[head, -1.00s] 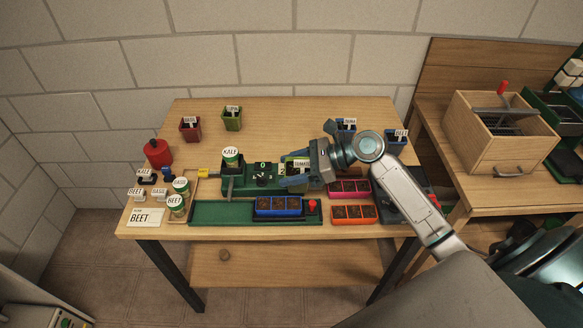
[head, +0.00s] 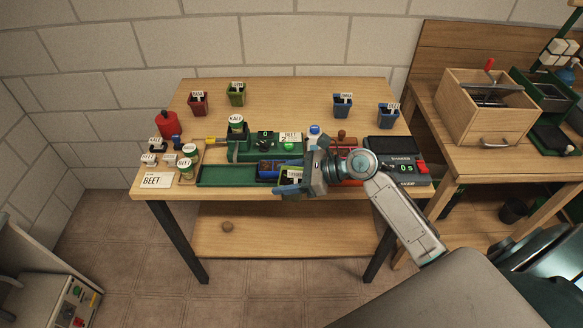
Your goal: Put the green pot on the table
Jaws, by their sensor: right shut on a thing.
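My right gripper (head: 291,181) is shut on a small green pot (head: 289,188) with a white label. It holds the pot at the front of the wooden table (head: 330,92), in front of the blue tray (head: 268,171). The gripper hides part of the pot, and I cannot tell how high it is above the table. Another green pot (head: 237,97) with a label stands upright at the back of the table. My left gripper is not in view.
A green machine (head: 268,147) stands mid-table with a green tray (head: 225,176) before it. A red pot (head: 198,106) and blue pots (head: 343,107) stand behind. A scale (head: 392,149) is at right, seed tins (head: 186,168) at left. The back middle is clear.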

